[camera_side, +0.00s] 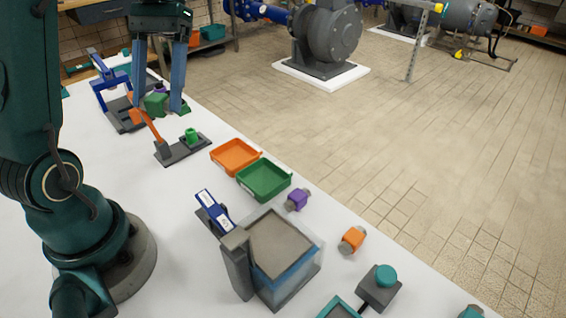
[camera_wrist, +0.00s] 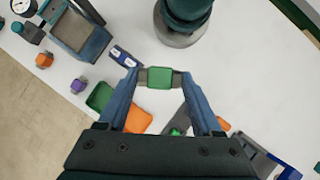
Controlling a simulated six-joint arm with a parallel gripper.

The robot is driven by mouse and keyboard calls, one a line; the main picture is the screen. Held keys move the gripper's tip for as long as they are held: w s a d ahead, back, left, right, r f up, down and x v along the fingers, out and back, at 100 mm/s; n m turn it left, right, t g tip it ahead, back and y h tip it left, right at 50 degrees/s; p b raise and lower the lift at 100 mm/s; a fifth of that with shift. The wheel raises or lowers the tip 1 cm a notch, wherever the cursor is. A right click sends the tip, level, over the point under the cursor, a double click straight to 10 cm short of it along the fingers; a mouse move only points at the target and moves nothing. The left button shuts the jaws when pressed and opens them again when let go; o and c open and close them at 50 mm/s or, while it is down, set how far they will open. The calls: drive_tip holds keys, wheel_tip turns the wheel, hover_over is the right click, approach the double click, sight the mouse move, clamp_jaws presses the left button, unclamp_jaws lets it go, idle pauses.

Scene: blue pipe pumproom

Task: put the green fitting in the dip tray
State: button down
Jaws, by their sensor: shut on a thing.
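The green fitting (camera_side: 155,104), a green block with grey ends, is between the fingertips of my gripper (camera_side: 157,108), held above the white table. In the wrist view my gripper (camera_wrist: 160,78) is shut across the grey ends of the fitting (camera_wrist: 159,77). A grey-and-blue open-topped tank (camera_side: 279,245) with a blue-labelled lever (camera_side: 213,210) stands at the front of the table, well away from my gripper; it also shows at upper left in the wrist view (camera_wrist: 78,33). I cannot tell for sure whether this tank is the dip tray.
An orange tray (camera_side: 236,156) and a green tray (camera_side: 264,180) lie between gripper and tank, both empty. A purple fitting (camera_side: 297,200), an orange fitting (camera_side: 352,239) and a teal button box (camera_side: 380,288) line the right edge. A lever fixture (camera_side: 182,149) stands below my gripper.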

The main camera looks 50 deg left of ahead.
drive_tip(key=w+d+n+t+h, duration=0.1)
drive_tip(key=w+d+n, duration=0.25)
drive_tip(key=d, duration=0.65)
hover_over(272, 251)
drive_tip(key=w+a, duration=0.2)
drive_tip(key=shift+m, duration=0.45)
drive_tip(key=f, duration=0.7)
drive_tip(key=shift+s, duration=0.25)
drive_tip(key=shift+d+f, duration=0.35)
drive_tip(key=shift+f, duration=1.85)
drive_tip(key=shift+f, duration=0.15)
drive_tip(key=shift+c, duration=0.2)
unclamp_jaws()
